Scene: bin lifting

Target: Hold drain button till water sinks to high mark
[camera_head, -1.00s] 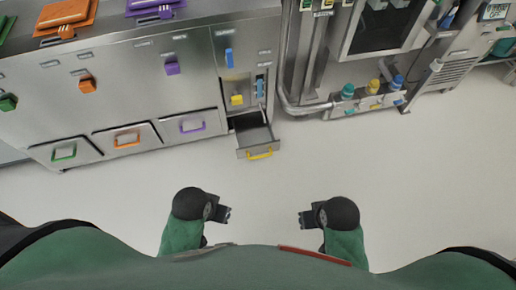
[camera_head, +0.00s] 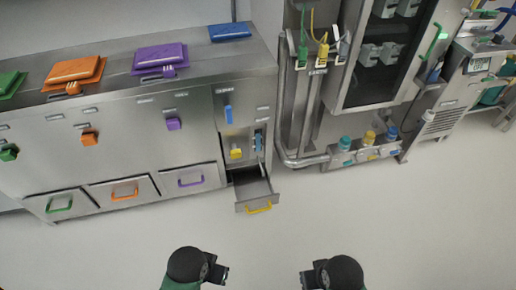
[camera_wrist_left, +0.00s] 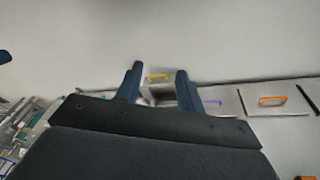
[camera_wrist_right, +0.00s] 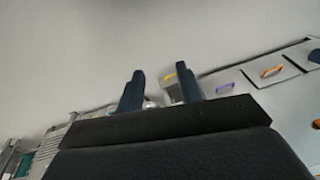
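I cannot make out a button marked as drain, a water level or a high mark. The steel cabinet (camera_head: 120,145) has a narrow right-hand panel. It carries a blue handle (camera_head: 228,115), a yellow knob (camera_head: 236,153) and a small recess with a blue part (camera_head: 258,142). Below it, a drawer with a yellow handle (camera_head: 259,208) stands open. My left gripper (camera_head: 223,275) and right gripper (camera_head: 306,280) are low in the head view, apart from the cabinet. The fingers of the left (camera_wrist_left: 157,75) and right (camera_wrist_right: 158,77) are spread and empty in the wrist views.
Green, orange (camera_head: 76,70), purple (camera_head: 160,58) and blue (camera_head: 230,32) lids lie along the cabinet top. To the right, a pipe rack (camera_head: 318,70) carries hoses, above several coloured bottles (camera_head: 369,137). A dark-fronted unit (camera_head: 385,55) stands beside it. The floor (camera_head: 300,235) before me is clear.

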